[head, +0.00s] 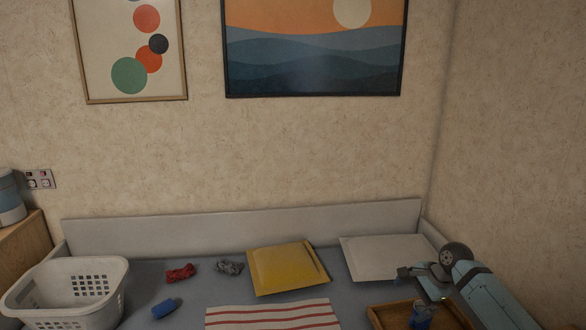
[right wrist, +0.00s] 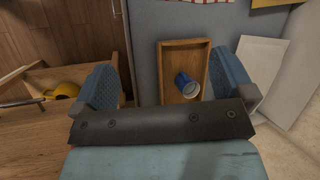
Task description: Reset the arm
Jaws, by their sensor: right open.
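My right gripper (head: 420,284) is at the lower right of the head view, above the wooden tray (head: 379,318). In the right wrist view its two blue fingers stand wide apart, with nothing between them in its grasp (right wrist: 165,78). Below it, the wooden tray (right wrist: 180,47) holds a blue cup (right wrist: 183,85) with a pale opening, lying tilted or on its side. The blue cup also shows in the head view (head: 421,314), partly below the gripper. My left gripper is not in view.
On the grey surface are a white basket (head: 105,271), a red bundle (head: 181,272), a grey bundle (head: 230,267), a blue item (head: 165,308), a yellow envelope (head: 284,268), a striped cloth (head: 270,315) and a white envelope (head: 375,258). A low back panel (head: 240,229) and the right wall bound it.

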